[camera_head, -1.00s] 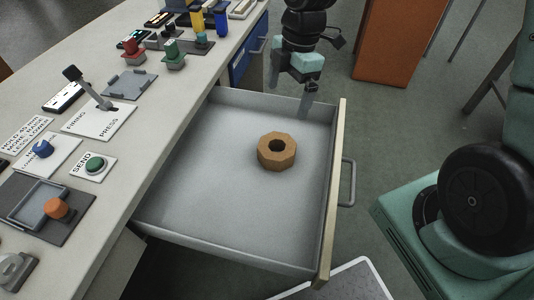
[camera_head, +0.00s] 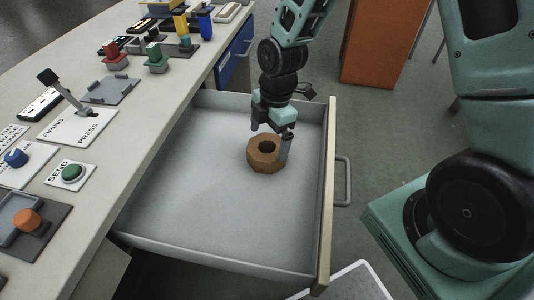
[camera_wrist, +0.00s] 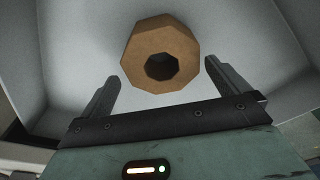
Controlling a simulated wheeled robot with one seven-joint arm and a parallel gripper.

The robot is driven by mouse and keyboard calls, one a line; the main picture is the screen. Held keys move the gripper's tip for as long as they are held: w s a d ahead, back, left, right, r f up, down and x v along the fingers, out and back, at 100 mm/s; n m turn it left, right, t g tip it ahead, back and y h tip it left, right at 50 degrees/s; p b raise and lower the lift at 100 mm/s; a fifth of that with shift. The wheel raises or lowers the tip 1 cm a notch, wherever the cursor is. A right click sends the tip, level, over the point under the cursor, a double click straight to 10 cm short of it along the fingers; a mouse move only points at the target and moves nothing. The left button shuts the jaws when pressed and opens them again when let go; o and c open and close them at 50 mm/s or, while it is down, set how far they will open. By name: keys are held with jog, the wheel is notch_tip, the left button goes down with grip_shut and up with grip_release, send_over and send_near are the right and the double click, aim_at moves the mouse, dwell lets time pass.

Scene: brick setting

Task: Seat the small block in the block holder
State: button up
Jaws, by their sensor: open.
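A brown octagonal block (camera_head: 264,160) with a round hole lies flat in the open drawer. In the wrist view, the block (camera_wrist: 150,45) sits ahead of and between my two fingers, with a gap on both sides. My gripper (camera_head: 271,139) is open and empty at the block, one finger at its right side; it also shows in the wrist view (camera_wrist: 162,75). I cannot tell for sure which fixture is the block holder. A grey tray (camera_head: 108,91) with raised edges lies empty on the bench. A grey fixture (camera_head: 186,47) farther back carries yellow and blue upright pieces.
The drawer (camera_head: 190,215) has low walls and a wooden front (camera_head: 327,200) on the right. The bench (camera_head: 75,185) on the left carries a lever (camera_head: 62,95), a green button (camera_head: 72,172), an orange knob (camera_head: 27,220), and red and green blocks. The rest of the drawer floor is clear.

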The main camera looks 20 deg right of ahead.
aim_at(267, 148)
jog(key=f, duration=0.2)
jog(key=f+b, duration=0.1)
jog(key=f, duration=0.1)
jog(key=shift+s+a, duration=0.15)
jog(key=shift+a, duration=0.1)
jog(key=shift+c, duration=0.3)
jog(key=c, duration=0.9)
jog(key=shift+r, duration=0.1)
